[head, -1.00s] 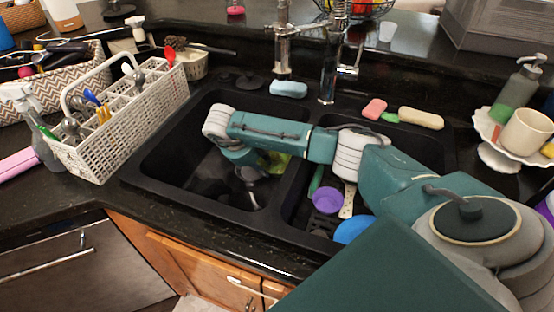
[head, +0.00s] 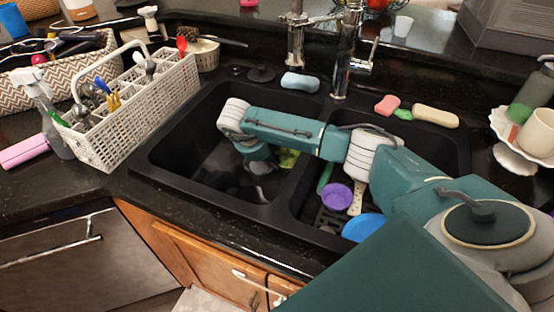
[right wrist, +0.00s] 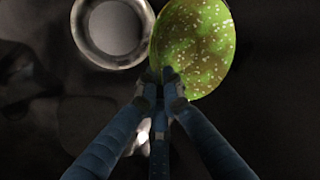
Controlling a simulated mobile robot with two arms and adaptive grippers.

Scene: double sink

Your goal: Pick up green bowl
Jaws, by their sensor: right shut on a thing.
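The green bowl (right wrist: 196,40), speckled with pale dots, shows in the right wrist view just beyond my right gripper (right wrist: 161,78). The fingertips are closed at its lower left rim, and the gripper is shut on the bowl. In the head view my right arm reaches into the left basin of the black sink, with the right gripper (head: 261,166) low over it. Only a small part of the green bowl (head: 289,158) shows there beside the arm; the rest is hidden. My left gripper is not in view.
A round metal dish (right wrist: 113,29) lies beside the bowl in the right wrist view. The right basin holds a purple cup (head: 338,195) and a blue item (head: 362,228). A white utensil basket (head: 135,95) stands left of the sink; the faucet (head: 343,60) rises behind.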

